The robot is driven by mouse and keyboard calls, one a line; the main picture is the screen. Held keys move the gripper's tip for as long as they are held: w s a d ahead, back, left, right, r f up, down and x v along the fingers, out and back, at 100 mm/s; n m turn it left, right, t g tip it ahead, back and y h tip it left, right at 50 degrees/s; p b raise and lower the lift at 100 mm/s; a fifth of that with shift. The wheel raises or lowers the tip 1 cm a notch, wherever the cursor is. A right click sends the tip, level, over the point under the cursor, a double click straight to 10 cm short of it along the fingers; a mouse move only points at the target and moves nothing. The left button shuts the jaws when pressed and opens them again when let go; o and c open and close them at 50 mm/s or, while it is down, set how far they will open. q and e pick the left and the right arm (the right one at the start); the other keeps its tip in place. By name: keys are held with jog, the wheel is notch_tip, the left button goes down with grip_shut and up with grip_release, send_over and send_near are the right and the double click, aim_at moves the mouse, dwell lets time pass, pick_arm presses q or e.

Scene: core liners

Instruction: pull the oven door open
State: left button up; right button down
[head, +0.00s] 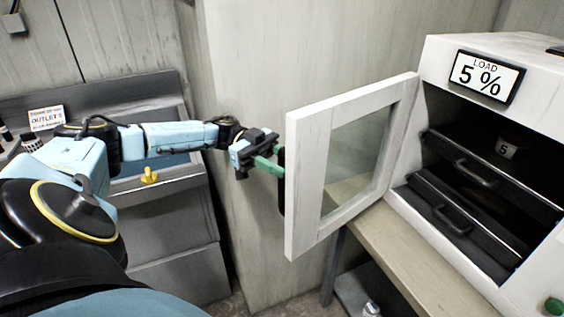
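The white oven (440,60) stands at the right on a bench. Its white framed door (304,190) with a glass pane (352,160) is swung wide open toward the left. A dark handle (281,182) shows at the door's left edge. My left gripper (272,162) has green fingertips at that handle. The door edge partly hides the fingertips, so I cannot tell whether they grip it. My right gripper is not in view.
Inside the oven are dark drawers with handles (452,212) and a small tag marked 5 (507,149). A sign (487,78) reads LOAD 5 %. The beige bench (400,260) runs below. A grey unit with a yellow knob (148,175) stands at the left, behind my arm.

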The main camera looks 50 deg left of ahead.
pick_arm(q)
notch_tip(320, 180, up, 10)
jog(key=shift+r, duration=0.1)
dwell(0.5)
jog(key=shift+c, duration=0.3)
